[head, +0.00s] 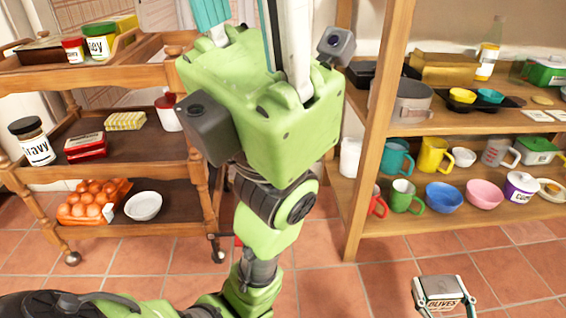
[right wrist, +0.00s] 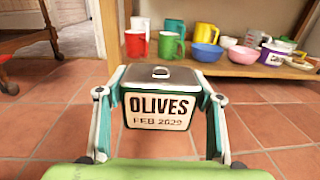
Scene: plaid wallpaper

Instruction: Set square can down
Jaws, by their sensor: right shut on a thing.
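The square can is a dark green box-shaped tin with a grey lid and a pale label reading "OLIVES" (right wrist: 160,106). It also shows at the bottom right of the head view (head: 442,302). My right gripper (right wrist: 160,82) is shut on it, one finger against each side. The can looks upright, in front of the low shelves; floor tiles show around it, and its underside is hidden. My left gripper (head: 262,112) fills the upper middle of the head view, its fingers pointing up and cut off by the frame, so their tips are hidden.
A wooden shelf unit (head: 400,228) at the right holds mugs and bowls low down, and a pot (head: 410,105) and boxes above. A wooden trolley (head: 150,225) at the left carries jars, eggs (head: 92,203) and a white bowl (head: 143,206).

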